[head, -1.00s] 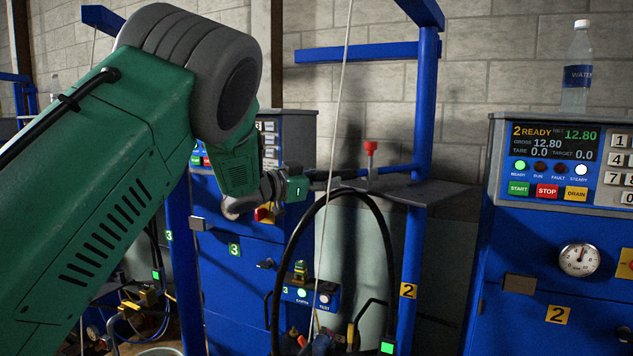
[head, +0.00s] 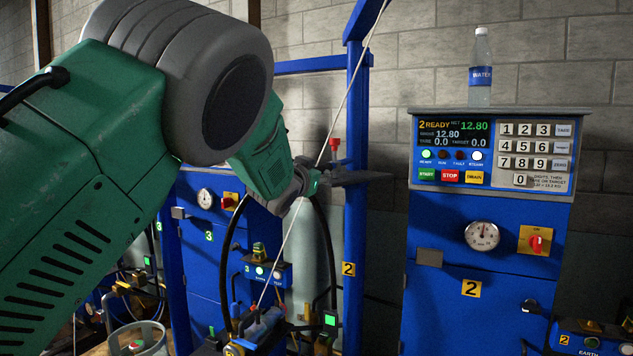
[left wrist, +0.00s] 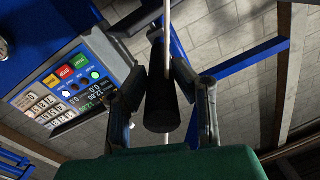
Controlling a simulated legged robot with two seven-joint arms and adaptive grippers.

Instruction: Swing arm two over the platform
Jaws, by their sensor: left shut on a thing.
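My left gripper (head: 328,178) reaches in from the left in front of the blue post of station 2 (head: 355,225). In the left wrist view its two fingers (left wrist: 162,78) are closed on a black cylindrical grip (left wrist: 163,115), which I take to be part of arm two. In the head view the grip is mostly hidden by my wrist. A red knob (head: 335,144) stands just above the gripper. A black hose (head: 327,245) hangs below it. The platform cannot be clearly made out. My right gripper is not in view.
The station 2 cabinet (head: 480,330) stands at the right, with a display reading 12.80 and a water bottle (head: 481,75) on top. Station 3's cabinet (head: 215,275) is behind my arm. A pale cord (head: 300,205) runs diagonally past the gripper. A metal ring (head: 160,340) is at bottom left.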

